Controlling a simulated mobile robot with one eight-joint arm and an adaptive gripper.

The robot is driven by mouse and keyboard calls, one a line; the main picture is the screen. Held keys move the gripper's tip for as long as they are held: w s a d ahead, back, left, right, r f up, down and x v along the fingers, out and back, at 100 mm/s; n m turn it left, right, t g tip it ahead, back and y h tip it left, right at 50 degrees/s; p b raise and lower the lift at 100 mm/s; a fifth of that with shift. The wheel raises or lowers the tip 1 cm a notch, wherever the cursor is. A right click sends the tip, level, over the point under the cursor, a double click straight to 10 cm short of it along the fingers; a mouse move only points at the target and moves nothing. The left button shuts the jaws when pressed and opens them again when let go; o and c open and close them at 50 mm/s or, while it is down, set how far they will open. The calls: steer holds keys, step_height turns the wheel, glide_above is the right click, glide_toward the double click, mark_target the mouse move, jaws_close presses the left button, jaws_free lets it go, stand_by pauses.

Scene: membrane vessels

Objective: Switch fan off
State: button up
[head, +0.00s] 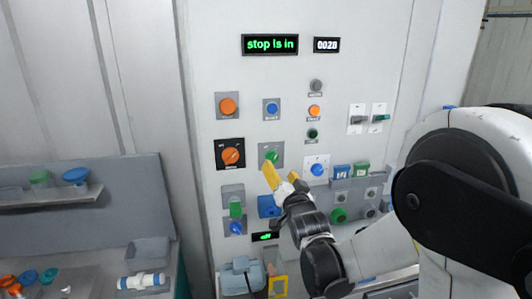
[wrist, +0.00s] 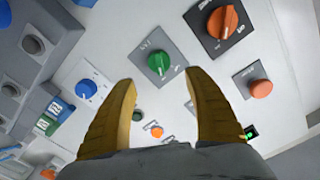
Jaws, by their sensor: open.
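A green rotary knob (head: 271,156) sits on a grey plate in the middle of the panel. It also shows in the wrist view (wrist: 159,63), with a white pointer line; its small lettering is too blurred to read surely. My gripper (head: 281,175) is open and empty, its yellow fingers pointing at the panel just below this knob in the head view. In the wrist view, the knob appears between and just beyond the fingertips (wrist: 162,80). Contact with the knob cannot be told.
Close by are a large orange knob (head: 232,154), a blue knob (head: 317,169), an orange button (head: 228,106) and a blue button (head: 272,109). A shelf (head: 50,197) stands left.

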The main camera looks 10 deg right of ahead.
mark_target(274, 159)
steer(key=w, duration=0.9)
steer(key=shift+f, duration=0.1)
steer(key=shift+s, duration=0.1)
steer(key=shift+c, duration=0.2)
steer(key=c, duration=1.2)
